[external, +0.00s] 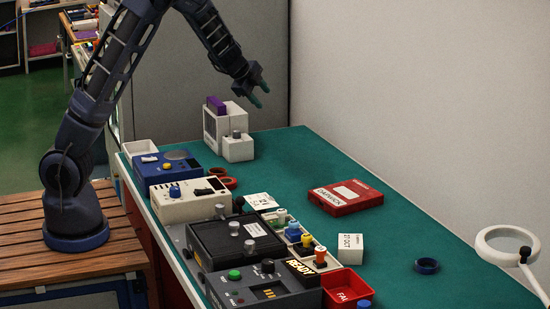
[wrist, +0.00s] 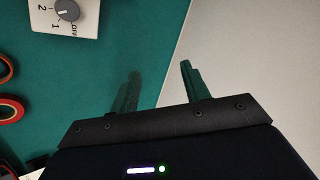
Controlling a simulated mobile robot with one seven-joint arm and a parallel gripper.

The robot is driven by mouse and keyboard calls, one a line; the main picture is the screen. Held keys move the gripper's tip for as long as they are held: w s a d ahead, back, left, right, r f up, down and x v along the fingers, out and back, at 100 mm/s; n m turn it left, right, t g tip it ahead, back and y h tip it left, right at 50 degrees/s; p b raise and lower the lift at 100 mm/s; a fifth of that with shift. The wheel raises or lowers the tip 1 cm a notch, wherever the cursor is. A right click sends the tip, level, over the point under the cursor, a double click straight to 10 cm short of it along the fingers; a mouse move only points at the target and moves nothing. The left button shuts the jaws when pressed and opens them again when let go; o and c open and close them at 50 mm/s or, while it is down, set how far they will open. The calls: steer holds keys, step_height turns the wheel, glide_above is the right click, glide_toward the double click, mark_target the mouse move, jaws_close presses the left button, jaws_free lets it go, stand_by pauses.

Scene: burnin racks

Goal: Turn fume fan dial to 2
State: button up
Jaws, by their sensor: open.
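The fume fan dial is a grey knob (wrist: 67,9) on a small white box (wrist: 88,22) at the top left of the wrist view. The marks 2, 1 and OFF are printed around it; its light pointer line is too small to read surely. In the external view the dial (external: 237,134) sits on the white box (external: 238,150) in front of a taller white unit (external: 211,128) at the back of the bench. My gripper (external: 262,95) is open and empty, in the air above and to the right of the dial. Its two green fingers also show in the wrist view (wrist: 160,70).
Red and orange tape rolls (external: 222,178) lie near the fan. A blue device (external: 168,170), a cream device (external: 190,205) and a black device (external: 235,240) line the bench's left edge. A grey wall (external: 400,100) stands behind the bench. The green mat (external: 285,150) right of the fan is clear.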

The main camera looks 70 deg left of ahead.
steer(key=s+d+r+n, duration=0.4)
steer(key=s+r+n, duration=0.1)
steer(key=s, duration=0.4)
steer(key=s+d+r+n+y, duration=0.1)
steer(key=s+d+r+n, duration=0.4)
steer(key=s+r, duration=0.3)
steer(key=shift+s+d, duration=0.2)
steer(key=shift+s, duration=1)
steer(key=n+g+h, duration=0.3)
steer(key=n+g, duration=0.5)
steer(key=n, duration=1)
glide_toward(237, 131)
steer(key=f, duration=0.8)
steer(key=shift+s+a+f, duration=0.1)
steer(key=shift+a+f, duration=0.15)
steer(key=shift+f, duration=0.15)
